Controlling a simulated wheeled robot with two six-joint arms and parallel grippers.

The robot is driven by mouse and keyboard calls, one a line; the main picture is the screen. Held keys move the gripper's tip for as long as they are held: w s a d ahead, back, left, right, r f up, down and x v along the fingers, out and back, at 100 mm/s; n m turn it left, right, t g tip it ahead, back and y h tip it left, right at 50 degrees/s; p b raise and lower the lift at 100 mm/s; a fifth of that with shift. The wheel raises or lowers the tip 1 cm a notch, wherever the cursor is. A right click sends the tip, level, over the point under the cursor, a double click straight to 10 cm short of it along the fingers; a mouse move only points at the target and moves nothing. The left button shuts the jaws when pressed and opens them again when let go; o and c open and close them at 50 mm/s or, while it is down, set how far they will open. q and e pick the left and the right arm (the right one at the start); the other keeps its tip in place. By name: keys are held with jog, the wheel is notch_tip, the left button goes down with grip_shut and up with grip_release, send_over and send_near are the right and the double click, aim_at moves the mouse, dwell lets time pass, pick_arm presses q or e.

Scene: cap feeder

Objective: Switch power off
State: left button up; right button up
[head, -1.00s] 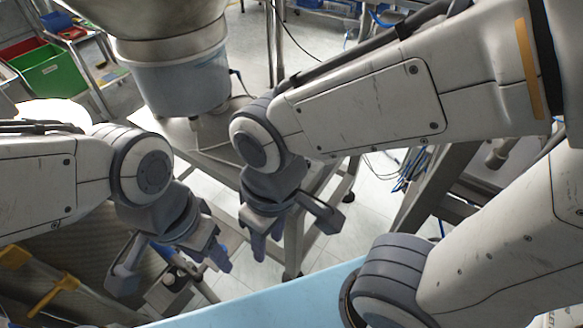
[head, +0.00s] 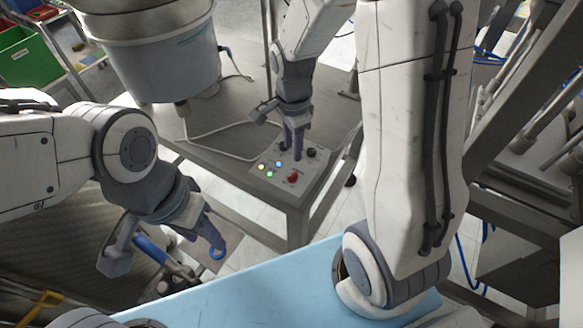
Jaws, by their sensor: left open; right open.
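A grey control panel (head: 277,187) sits on the corner of a metal table in the head view. It carries a red button (head: 293,177), a black knob (head: 311,152) and several small lit lamps in green, yellow, blue and white. My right gripper (head: 279,133) is open above the panel's far edge. One finger points down at the panel beside the black knob and partly hides what is under it; I cannot tell if it touches. My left gripper (head: 167,255) is open and empty at the lower left, away from the panel.
The metal table (head: 245,140) has a large round bowl feeder (head: 165,65) over its left part. A light blue surface (head: 240,290) lies in front. Green and red bins (head: 28,60) stand at the far left, and metal frames (head: 520,110) at the right.

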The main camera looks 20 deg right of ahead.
aim_at(292, 174)
notch_tip(292, 174, down, 10)
jog(key=shift+f+b, duration=0.1)
jog(key=shift+b, duration=0.2)
grip_shut()
